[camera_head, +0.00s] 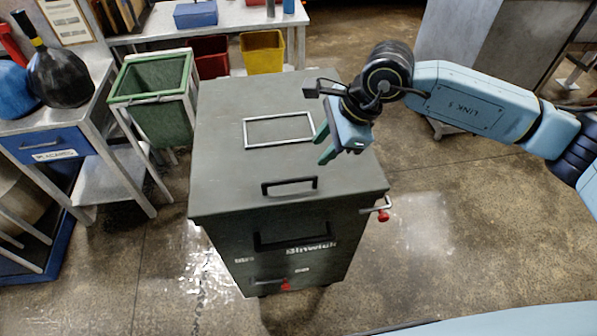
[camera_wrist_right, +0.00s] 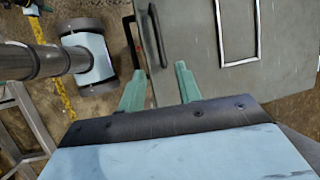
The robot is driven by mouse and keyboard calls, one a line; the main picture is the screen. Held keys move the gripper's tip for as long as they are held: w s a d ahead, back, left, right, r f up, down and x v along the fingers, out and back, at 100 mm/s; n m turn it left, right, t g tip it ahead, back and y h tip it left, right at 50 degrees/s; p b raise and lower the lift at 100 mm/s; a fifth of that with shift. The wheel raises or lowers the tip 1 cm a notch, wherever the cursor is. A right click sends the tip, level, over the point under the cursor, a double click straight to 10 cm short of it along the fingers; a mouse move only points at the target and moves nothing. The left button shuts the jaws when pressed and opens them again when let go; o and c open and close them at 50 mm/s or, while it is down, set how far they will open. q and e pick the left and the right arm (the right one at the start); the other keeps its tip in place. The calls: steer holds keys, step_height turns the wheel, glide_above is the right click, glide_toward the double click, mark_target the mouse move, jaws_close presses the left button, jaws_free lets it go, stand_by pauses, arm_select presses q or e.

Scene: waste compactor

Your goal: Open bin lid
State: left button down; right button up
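The grey-green bin (camera_head: 290,255) stands on the floor in the middle of the head view. Its lid (camera_head: 225,165) lies flat on top, closed. A black bar handle (camera_head: 289,186) sits near the lid's front edge, and it also shows in the right wrist view (camera_wrist_right: 157,36). My right gripper (camera_head: 325,145) is above the lid's right part, behind and to the right of the handle, apart from it. In the wrist view its two green fingers (camera_wrist_right: 160,88) are spread with nothing between them. My left gripper is not in view.
A pale rectangular frame (camera_head: 279,131) is on the lid. A red-knobbed lever (camera_head: 383,214) sticks out at the bin's right side. A green bin (camera_head: 155,95) and a cluttered bench (camera_head: 101,75) stand left. The floor in front and right is mostly clear.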

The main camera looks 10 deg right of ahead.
mark_target(295, 179)
steer(key=p+x, duration=0.1)
steer(key=x, duration=1.1)
steer(key=shift+s+a, duration=0.1)
steer(key=shift+r, duration=0.1)
jaws_close()
